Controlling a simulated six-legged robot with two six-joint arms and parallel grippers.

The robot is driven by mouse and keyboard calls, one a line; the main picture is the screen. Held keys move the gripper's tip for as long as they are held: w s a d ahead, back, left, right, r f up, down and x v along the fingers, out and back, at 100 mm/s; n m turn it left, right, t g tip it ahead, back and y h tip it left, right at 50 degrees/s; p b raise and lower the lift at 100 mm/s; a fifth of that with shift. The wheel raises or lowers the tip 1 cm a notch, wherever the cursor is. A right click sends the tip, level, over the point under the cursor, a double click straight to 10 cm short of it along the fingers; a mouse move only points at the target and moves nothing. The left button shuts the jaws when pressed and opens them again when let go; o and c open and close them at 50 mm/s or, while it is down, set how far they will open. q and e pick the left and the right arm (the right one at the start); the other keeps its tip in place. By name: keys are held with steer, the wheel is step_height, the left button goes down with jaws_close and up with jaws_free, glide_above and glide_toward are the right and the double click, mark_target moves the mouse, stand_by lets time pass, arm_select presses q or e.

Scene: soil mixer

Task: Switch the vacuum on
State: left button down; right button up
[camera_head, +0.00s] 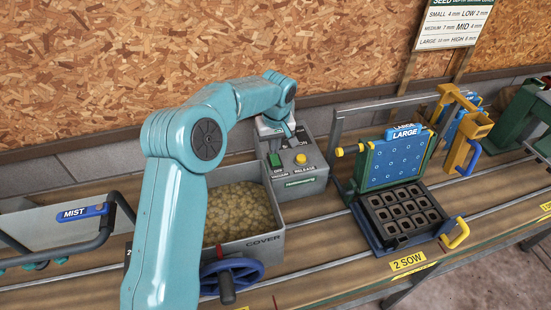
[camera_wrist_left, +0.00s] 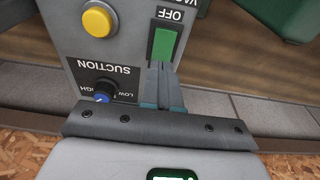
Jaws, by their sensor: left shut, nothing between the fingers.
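The grey control box (camera_head: 310,178) stands at the back, behind the cover bin. Its green vacuum switch (camera_head: 275,160) has OFF and VACUUM lettering below it in the head view. The switch also shows in the left wrist view (camera_wrist_left: 163,42), next to the word OFF. My left gripper (camera_head: 288,132) is over the box, pointing down at its face. In the left wrist view its fingers (camera_wrist_left: 160,68) are shut and empty, with their tips at the switch's near edge. I cannot tell if they touch it. My right gripper is not in view.
A yellow release button (camera_head: 301,158) sits right of the switch. A dark suction knob (camera_wrist_left: 105,87) is close to my fingers. The cover bin (camera_head: 270,242) with its blue wheel (camera_head: 232,276) is in front. The seed station (camera_head: 400,160) stands to the right.

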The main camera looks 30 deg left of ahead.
mark_target(274, 158)
arm_select(q)
steer(key=shift+s, duration=0.1)
stand_by(0.4)
steer(key=shift+f+b, duration=0.85)
steer(key=shift+f, duration=0.15)
stand_by(0.5)
steer(key=shift+r, duration=0.15)
step_height(274, 158, up, 7)
steer(key=p, duration=0.5)
stand_by(0.4)
steer(key=shift+d, duration=0.1)
